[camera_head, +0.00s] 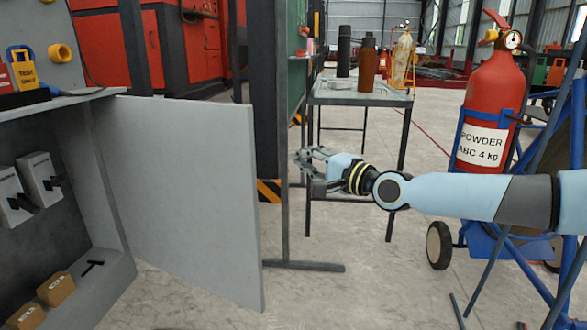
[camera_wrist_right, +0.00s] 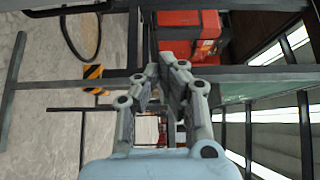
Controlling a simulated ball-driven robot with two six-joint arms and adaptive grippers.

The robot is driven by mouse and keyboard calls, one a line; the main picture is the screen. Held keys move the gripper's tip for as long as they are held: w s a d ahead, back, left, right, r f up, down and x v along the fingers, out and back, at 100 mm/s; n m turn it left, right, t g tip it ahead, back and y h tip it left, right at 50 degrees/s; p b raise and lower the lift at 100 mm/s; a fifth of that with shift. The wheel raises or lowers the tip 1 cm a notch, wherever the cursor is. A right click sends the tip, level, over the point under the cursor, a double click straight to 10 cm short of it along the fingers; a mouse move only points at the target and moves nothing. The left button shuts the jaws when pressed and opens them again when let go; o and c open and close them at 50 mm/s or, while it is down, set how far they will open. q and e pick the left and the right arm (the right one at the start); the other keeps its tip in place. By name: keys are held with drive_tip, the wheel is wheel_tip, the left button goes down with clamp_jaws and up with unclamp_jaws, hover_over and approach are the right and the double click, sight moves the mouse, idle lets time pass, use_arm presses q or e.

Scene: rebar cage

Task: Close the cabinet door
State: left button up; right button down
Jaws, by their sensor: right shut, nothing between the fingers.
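The cabinet door (camera_head: 188,185) is a plain light grey panel in the left half of the head view. It stands swung open from the grey cabinet (camera_head: 85,285), whose inside is exposed. My right gripper (camera_head: 297,157) is to the right of the door's free edge, apart from it, with its fingers pointing left. It is shut and empty. In the right wrist view the fingers (camera_wrist_right: 167,75) show close together with nothing held, and I cannot make out the door there. My left gripper is not in view.
A dark post with a foot (camera_head: 310,266) stands just right of the door. A grey table (camera_head: 360,97) with bottles is behind my right gripper. A red fire extinguisher (camera_head: 488,100) on a blue cart stands at the right. Small boxes (camera_head: 55,289) sit inside the cabinet.

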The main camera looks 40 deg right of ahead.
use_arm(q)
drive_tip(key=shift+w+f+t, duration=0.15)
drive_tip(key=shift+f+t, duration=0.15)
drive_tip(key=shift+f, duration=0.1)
use_arm(e)
drive_tip(key=w+a, duration=0.4)
drive_tip(key=w, duration=0.3)
drive_tip(key=shift+w+a, duration=0.2)
drive_tip(key=shift+w, duration=0.05)
idle(0.3)
